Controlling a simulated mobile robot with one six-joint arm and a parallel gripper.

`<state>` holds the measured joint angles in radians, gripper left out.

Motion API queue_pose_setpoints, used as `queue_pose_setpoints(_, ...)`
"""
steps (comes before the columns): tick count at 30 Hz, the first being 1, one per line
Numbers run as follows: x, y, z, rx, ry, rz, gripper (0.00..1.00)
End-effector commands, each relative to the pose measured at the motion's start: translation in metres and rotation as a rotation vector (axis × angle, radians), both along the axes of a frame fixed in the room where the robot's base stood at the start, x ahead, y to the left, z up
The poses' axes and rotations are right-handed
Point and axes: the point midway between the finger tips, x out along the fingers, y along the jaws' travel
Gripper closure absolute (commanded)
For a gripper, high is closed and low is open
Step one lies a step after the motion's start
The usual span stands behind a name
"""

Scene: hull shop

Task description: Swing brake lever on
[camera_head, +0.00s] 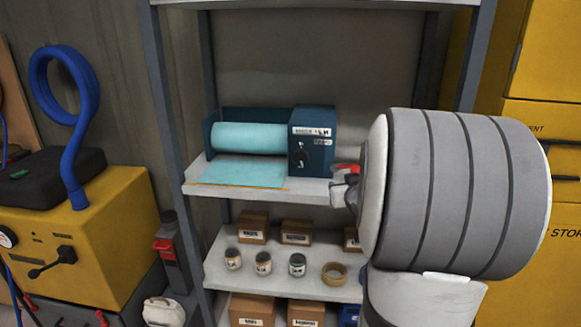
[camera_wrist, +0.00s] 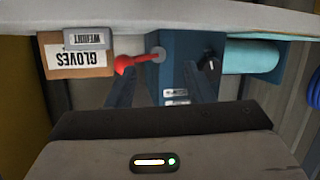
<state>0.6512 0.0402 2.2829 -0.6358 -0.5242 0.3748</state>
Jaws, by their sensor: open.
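The brake lever (camera_wrist: 138,60) is a red arm with a round red knob on the side of the blue end box (camera_wrist: 178,68). It shows in the wrist view, which looks upside down. The box (camera_head: 312,150) holds a teal roll (camera_head: 247,137) on the shelf in the head view and has a black knob (camera_head: 300,154) on its front. A bit of red (camera_head: 346,168) shows beside my gripper there; my arm hides most of that area.
The shelf (camera_head: 310,190) has uprights at both sides. Jars (camera_head: 263,263) and cartons fill the lower shelf. A yellow cabinet (camera_head: 540,100) stands at the right.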

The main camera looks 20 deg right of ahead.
Motion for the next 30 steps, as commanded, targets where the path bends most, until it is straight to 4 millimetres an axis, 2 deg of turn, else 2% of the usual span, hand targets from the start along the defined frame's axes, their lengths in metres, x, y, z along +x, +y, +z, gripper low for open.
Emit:
queue_pose_setpoints(1,0.0,-0.021,-0.006,-0.001,-0.055,0.013,0.53)
queue_pose_setpoints(3,0.0,-0.039,-0.005,-0.001,-0.135,0.05,0.53)
queue_pose_setpoints(8,-0.008,-0.062,-0.004,0.012,-0.259,0.123,0.53)
queue_pose_setpoints(14,-0.009,-0.07,-0.002,0.02,-0.316,0.166,0.53)
queue_pose_setpoints(24,0.042,-0.077,-0.001,0.021,-0.317,0.167,0.53)
queue_pose_setpoints(30,0.06,-0.081,-0.001,0.021,-0.316,0.164,0.53)
